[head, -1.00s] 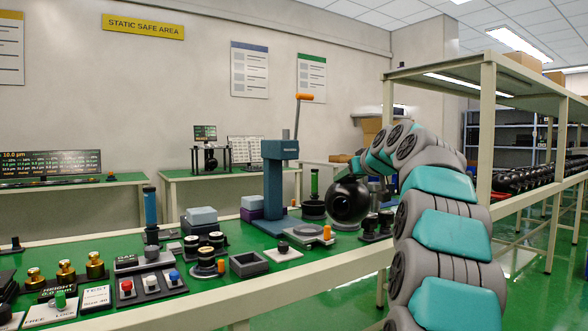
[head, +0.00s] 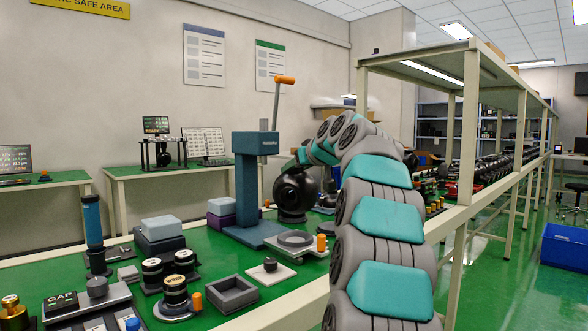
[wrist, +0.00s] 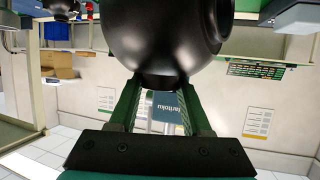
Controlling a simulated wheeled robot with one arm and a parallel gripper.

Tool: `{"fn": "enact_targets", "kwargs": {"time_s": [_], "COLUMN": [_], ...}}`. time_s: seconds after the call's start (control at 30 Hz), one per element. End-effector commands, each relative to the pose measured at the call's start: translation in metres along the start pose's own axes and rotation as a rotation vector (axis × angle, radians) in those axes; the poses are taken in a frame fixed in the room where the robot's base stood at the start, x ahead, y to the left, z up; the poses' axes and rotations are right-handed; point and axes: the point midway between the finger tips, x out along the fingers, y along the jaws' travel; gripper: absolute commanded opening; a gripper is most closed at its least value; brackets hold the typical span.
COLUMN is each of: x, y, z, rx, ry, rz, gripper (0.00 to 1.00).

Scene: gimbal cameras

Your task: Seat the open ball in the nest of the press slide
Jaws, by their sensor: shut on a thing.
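The slide carries a grey round nest and an orange knob (head: 322,243). The press (head: 246,180) is a blue-teal column with an orange-tipped lever, left of the ball. In the wrist view my gripper (wrist: 160,88) has its two green fingers shut on the ball's short neck (wrist: 158,80). The head view does not show the fingers.
A white plate with a black knob (head: 270,266) and a grey open box (head: 232,294) stand in front of the slide. Black-topped cylinders (head: 175,290) and stacked blocks (head: 158,234) are to the left. A shelf rack post (head: 467,130) rises right of my arm.

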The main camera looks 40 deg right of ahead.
Motion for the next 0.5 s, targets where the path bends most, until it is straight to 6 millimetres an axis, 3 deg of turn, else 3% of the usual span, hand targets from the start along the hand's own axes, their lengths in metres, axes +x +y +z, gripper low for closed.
{"fn": "enact_targets", "kwargs": {"time_s": [0.17, 0.5], "x": [0.000, 0.010], "y": [-0.001, -0.001], "z": [0.002, 0.027], "rx": [0.003, 0.003], "ry": [0.008, 0.007], "rz": [-0.005, -0.005], "gripper": [0.00, 0.00]}}
